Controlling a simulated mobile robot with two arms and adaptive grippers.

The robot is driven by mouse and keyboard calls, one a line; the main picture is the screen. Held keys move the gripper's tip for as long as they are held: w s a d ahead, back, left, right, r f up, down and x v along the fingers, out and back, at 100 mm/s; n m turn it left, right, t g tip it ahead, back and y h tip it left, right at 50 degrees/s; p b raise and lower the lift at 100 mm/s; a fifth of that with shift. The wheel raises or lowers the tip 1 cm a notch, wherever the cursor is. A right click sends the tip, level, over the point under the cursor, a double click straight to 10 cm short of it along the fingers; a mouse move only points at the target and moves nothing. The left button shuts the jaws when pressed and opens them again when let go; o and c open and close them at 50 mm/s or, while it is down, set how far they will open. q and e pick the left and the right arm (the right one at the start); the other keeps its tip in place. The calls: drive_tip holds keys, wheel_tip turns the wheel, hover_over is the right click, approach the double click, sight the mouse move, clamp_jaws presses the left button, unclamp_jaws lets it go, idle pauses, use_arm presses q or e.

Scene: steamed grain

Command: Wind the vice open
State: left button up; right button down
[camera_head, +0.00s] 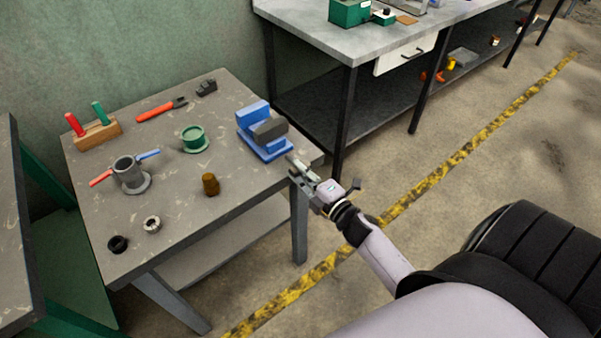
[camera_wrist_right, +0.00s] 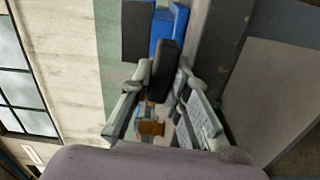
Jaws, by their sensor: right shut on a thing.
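The blue vice (camera_head: 251,146) with a dark grey jaw block stands at the right edge of the near-left table. My right gripper (camera_head: 297,165) is at the vice's front side, just past the table edge. In the right wrist view the gripper (camera_wrist_right: 164,76) is shut on a dark bar, the vice handle (camera_wrist_right: 164,66), with one finger on each side. The blue vice body (camera_wrist_right: 180,28) is behind it. The fingers partly hide the handle, and its full shape cannot be told. My left gripper is not in view.
The table (camera_head: 110,215) also bears a green cup (camera_head: 194,139), a grey pot with red and blue handles (camera_head: 128,172), a brown cylinder (camera_head: 210,185), two rings, a wooden block with handled tools (camera_head: 97,134) and a red-handled tool (camera_head: 160,110). A second bench (camera_head: 345,40) stands behind.

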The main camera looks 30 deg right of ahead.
drive_tip(key=shift+f+n, duration=0.1)
drive_tip(key=shift+n, duration=0.5)
drive_tip(key=c, duration=1.5)
unclamp_jaws()
drive_tip(key=s, duration=0.8)
drive_tip(key=s+d, duration=0.1)
drive_tip(key=s, duration=0.3)
